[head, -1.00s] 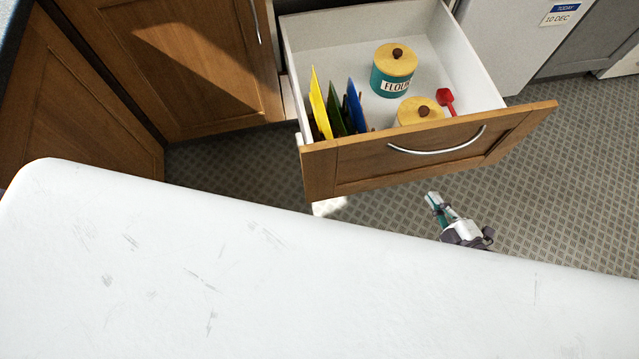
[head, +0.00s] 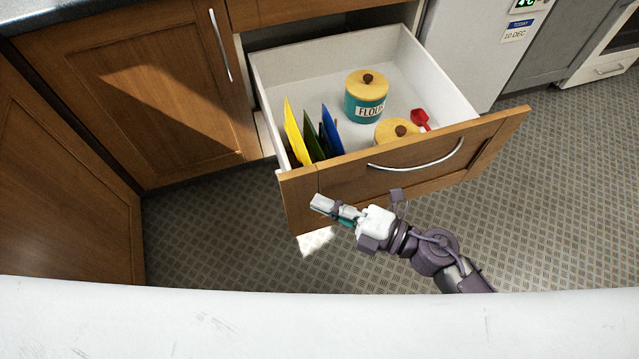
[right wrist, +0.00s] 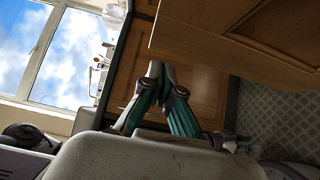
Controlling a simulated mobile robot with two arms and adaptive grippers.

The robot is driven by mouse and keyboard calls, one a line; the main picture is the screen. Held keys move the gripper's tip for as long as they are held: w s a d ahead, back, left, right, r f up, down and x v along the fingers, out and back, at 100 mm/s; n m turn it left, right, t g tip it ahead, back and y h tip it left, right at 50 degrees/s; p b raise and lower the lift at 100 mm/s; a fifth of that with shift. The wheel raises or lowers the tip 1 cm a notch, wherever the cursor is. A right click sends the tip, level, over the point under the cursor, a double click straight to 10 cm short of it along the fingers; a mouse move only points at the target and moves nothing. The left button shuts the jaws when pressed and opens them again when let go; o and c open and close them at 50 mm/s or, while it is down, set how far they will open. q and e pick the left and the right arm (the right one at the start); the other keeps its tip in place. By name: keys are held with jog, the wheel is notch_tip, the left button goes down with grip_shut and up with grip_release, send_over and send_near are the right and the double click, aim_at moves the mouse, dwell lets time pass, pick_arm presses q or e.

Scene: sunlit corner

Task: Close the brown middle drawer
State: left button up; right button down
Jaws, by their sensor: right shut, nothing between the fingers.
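The brown middle drawer (head: 330,185) is pulled far out of its cabinet, with its wooden front and curved silver handle (head: 416,166) facing me. In the right wrist view the wooden front (right wrist: 235,35) fills the upper right. My right gripper (head: 322,205) is shut and empty, in front of the lower left part of the drawer front. I cannot tell whether it touches the front. In the right wrist view its teal-sided fingers (right wrist: 163,80) meet at the tips. My left gripper is not in view.
The drawer holds a teal flour canister (head: 366,98), a second yellow-lidded canister (head: 396,131), a red scoop (head: 420,119) and upright coloured packets (head: 297,135). A closed cupboard door (head: 140,90) stands left. Patterned floor (head: 560,190) is clear at right.

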aim_at(303, 181)
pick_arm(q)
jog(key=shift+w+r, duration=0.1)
pick_arm(e)
jog(key=shift+w+a, duration=0.3)
jog(key=shift+w, duration=0.65)
jog(key=shift+w+a, duration=0.25)
jog(key=shift+w, duration=0.65)
jog(key=shift+w, duration=0.1)
